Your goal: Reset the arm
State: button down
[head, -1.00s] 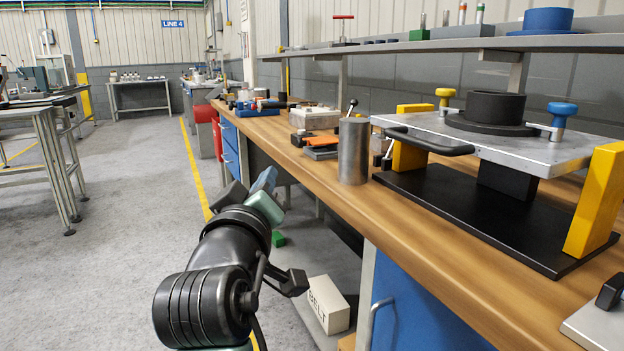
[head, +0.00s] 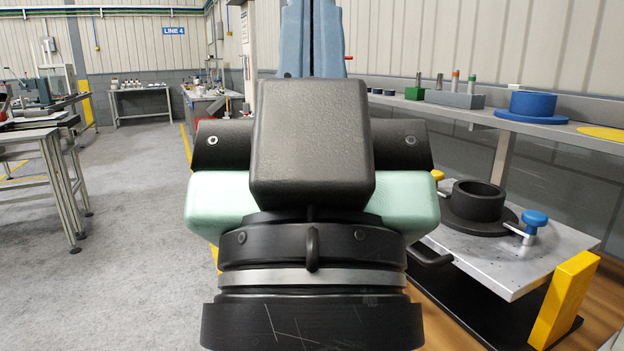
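My gripper (head: 311,30) stands raised in front of the camera, pointing up. Its dark housing and pale green sides fill the middle of the head view. The two light blue fingers lie close side by side with only a thin dark seam between them, so it looks shut, with nothing seen held. The very tips run to the top edge of the picture. My gripper is apart from the bench and touches nothing that I can see.
At right, a metal plate fixture (head: 497,272) with a black ring (head: 478,203), a blue knob (head: 535,217) and yellow supports (head: 565,298) stands on the wooden bench (head: 605,290). A shelf (head: 560,128) holds a blue ring (head: 535,103). Open floor (head: 130,240) lies left. My arm hides much of the bench.

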notch_tip(320, 180, up, 23)
jog(key=p, duration=2)
jog(key=shift+p, duration=0.35)
jog(key=shift+r, duration=0.1)
